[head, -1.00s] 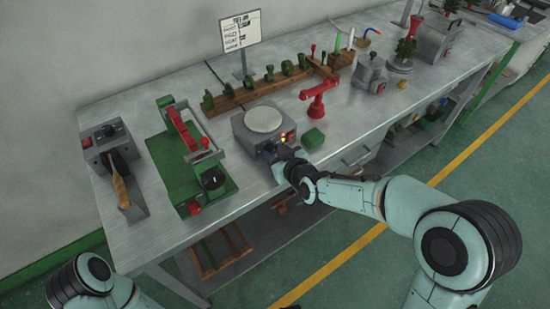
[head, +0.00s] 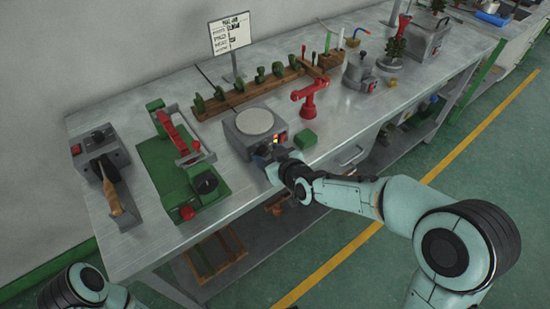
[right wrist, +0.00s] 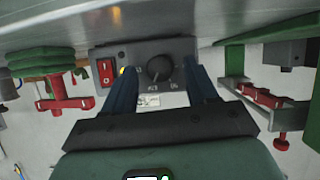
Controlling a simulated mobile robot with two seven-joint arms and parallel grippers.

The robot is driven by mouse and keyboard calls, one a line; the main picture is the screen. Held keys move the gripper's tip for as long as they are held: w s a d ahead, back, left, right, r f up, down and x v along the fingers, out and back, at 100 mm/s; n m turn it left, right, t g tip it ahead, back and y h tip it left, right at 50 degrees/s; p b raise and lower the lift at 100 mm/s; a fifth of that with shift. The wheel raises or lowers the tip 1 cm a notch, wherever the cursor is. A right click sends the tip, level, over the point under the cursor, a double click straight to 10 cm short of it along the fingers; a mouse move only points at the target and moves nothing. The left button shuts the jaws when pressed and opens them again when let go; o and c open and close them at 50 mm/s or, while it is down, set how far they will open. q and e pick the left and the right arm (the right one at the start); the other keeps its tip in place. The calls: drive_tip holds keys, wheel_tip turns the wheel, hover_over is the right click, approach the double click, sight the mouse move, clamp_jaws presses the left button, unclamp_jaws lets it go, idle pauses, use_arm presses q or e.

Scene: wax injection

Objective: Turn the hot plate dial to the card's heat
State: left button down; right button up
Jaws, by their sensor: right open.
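The hot plate (head: 240,138) is a grey box with a round pale top, standing near the bench's front edge. Its front panel (right wrist: 180,49) shows upside down in the right wrist view. The dark round dial (right wrist: 160,68) has a pale pointer mark and printed figures around it. My right gripper (right wrist: 161,84) is open, one finger on each side of the dial; I cannot tell whether they touch it. In the head view my right gripper (head: 272,168) is at the panel and hides the dial. The card (head: 230,34) stands behind, its writing too small to read. My left gripper is out of view.
A red switch (right wrist: 106,72) sits beside the dial. A green-based clamp device (head: 170,180) stands to the left. A wooden rack (head: 215,106) lies behind.

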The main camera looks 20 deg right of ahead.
drive_tip(key=p+v, duration=0.1)
drive_tip(key=v, duration=1.2)
drive_tip(key=shift+p, duration=0.4)
drive_tip(key=s+f+m+g+h+p, duration=0.1)
drive_tip(key=s+f+m+g+p, duration=0.2)
drive_tip(key=f, duration=0.8)
drive_tip(key=s+f+m+g+p, duration=0.1)
drive_tip(key=s+f+g+p, duration=0.2)
drive_tip(key=f, duration=0.9)
drive_tip(key=s+a+f+m+g+p, duration=0.1)
drive_tip(key=s+a+f+m+g, duration=0.1)
drive_tip(key=s+f, duration=0.4)
drive_tip(key=s+a+f+m+g+y+p, duration=0.1)
drive_tip(key=s+f+g, duration=0.4)
drive_tip(key=s, duration=0.7)
drive_tip(key=shift+s+a+f+m+g, duration=0.15)
drive_tip(key=shift+a+f+m+g, duration=0.15)
drive_tip(key=shift+a+f+m, duration=0.25)
